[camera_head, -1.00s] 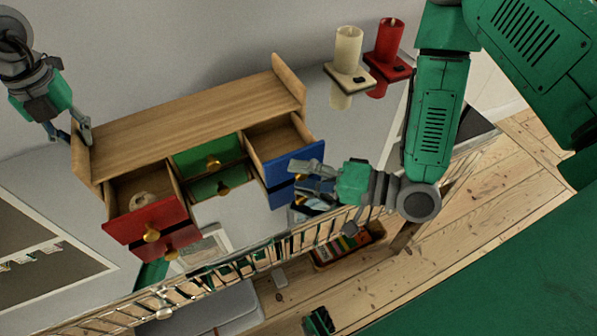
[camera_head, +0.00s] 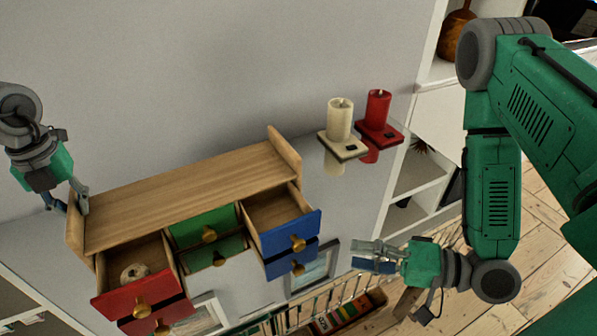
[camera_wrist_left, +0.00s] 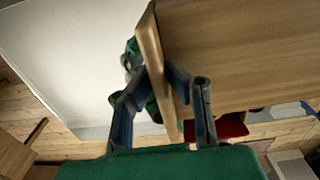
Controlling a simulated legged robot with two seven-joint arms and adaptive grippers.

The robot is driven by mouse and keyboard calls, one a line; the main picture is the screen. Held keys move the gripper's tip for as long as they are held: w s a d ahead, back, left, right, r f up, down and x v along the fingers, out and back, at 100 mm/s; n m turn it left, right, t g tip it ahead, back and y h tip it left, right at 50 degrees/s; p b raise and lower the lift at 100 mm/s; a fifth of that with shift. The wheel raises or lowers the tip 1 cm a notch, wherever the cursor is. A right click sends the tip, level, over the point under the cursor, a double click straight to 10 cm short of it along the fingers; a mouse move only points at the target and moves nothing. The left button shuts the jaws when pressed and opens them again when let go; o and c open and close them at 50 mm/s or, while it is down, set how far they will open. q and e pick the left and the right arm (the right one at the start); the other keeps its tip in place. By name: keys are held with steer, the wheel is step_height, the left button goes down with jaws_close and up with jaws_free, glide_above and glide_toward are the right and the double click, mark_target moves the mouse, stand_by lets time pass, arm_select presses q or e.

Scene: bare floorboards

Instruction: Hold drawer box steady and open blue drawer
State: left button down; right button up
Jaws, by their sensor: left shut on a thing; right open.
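The wooden drawer box (camera_head: 185,195) has a raised lip at each end of its top. Its blue upper drawer (camera_head: 290,236) is pulled out and looks empty inside; a second blue drawer (camera_head: 292,262) sits below it. The red upper drawer (camera_head: 138,292) is also out, with a pale ring-shaped thing (camera_head: 135,272) inside. The green drawers (camera_head: 205,228) look shut or nearly so. My left gripper (camera_head: 66,200) is shut on the box's left end lip, which shows between its fingers in the left wrist view (camera_wrist_left: 158,75). My right gripper (camera_head: 378,257) is open and empty, right of the blue drawers.
A cream candle (camera_head: 340,120) and a red candle (camera_head: 378,107) stand on small square holders right of the box, on a glossy surface that mirrors them. A white shelf (camera_head: 415,170) and floorboards lie beyond at the right.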

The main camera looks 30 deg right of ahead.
arm_select(q)
steer(key=shift+r, duration=0.1)
steer(key=c, duration=1.5)
jaws_free()
